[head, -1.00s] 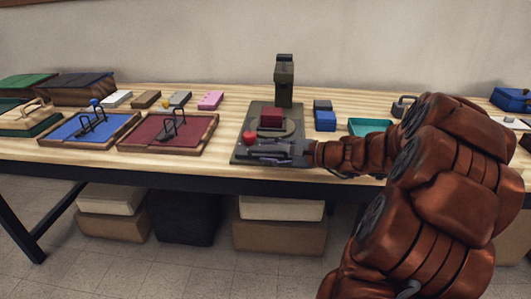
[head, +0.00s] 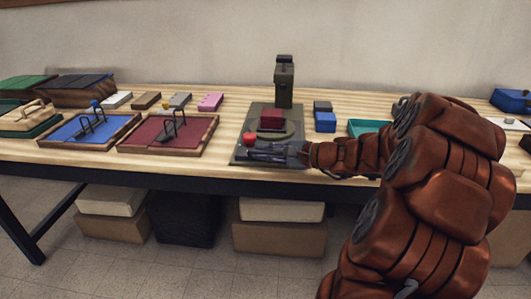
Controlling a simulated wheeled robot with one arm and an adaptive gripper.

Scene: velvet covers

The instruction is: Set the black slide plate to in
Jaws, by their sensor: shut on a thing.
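The black slide plate (head: 239,156) is a dark flat plate on the table, below a dark upright post (head: 284,85). A dark red block (head: 271,119) sits on a round base on it. A red knob (head: 249,139) shows at its front left. My gripper (head: 252,150) reaches in from the right, low over the front of the plate, and is shut at the red knob. The fingers and arm hide the plate's front right part and how the knob is fixed below.
A blue tray (head: 120,122) and a dark red tray (head: 125,146) with black handles lie to the left. A blue box (head: 325,121) and a teal tray (head: 368,127) stand to the right. Small blocks, such as a pink one (head: 210,102), line the back.

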